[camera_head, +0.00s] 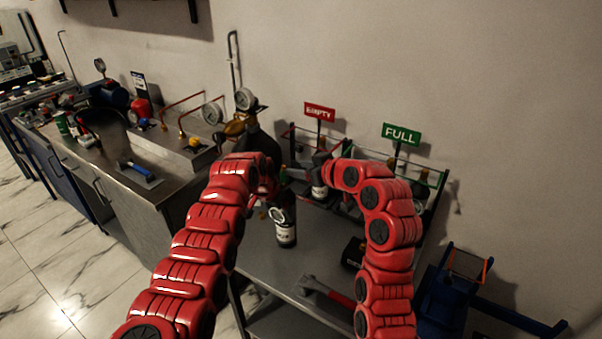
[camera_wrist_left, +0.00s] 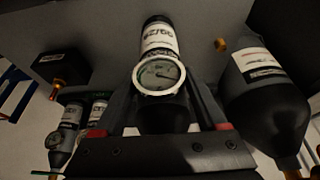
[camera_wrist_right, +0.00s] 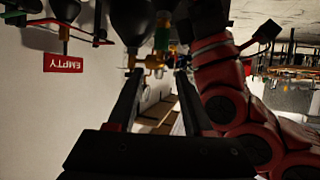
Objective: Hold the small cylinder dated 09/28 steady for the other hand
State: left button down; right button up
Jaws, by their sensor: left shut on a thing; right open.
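The small dark cylinder (camera_head: 286,233) with a white label and round gauge hangs upright from my left gripper (camera_head: 274,200), above the grey bench. In the left wrist view its label (camera_wrist_left: 158,38) reads upside down, seemingly 09/28, and its gauge (camera_wrist_left: 158,77) faces the camera. The left fingers are shut on the cylinder's upper part, which they partly hide. My right gripper (camera_head: 293,174) is open, close by at the upper right. In the right wrist view brass and green fittings (camera_wrist_right: 161,42) show beyond the open fingers (camera_wrist_right: 157,78); whose they are I cannot tell.
Racks with the red EMPTY sign (camera_head: 320,112) and green FULL sign (camera_head: 402,134) stand behind, holding small cylinders. A large dark cylinder (camera_wrist_left: 266,88) stands beside the held one. A black box (camera_head: 353,253) and a red-handled tool (camera_head: 326,292) lie on the bench.

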aim_at(283, 167)
jog(key=shift+m+t, duration=0.4)
jog(key=shift+m, duration=0.1)
jog(key=x, duration=0.5)
jog(key=f+x, duration=0.1)
jog(key=x, duration=0.5)
jog(key=shift+s+f, duration=0.1)
grip_shut()
dwell(0.3)
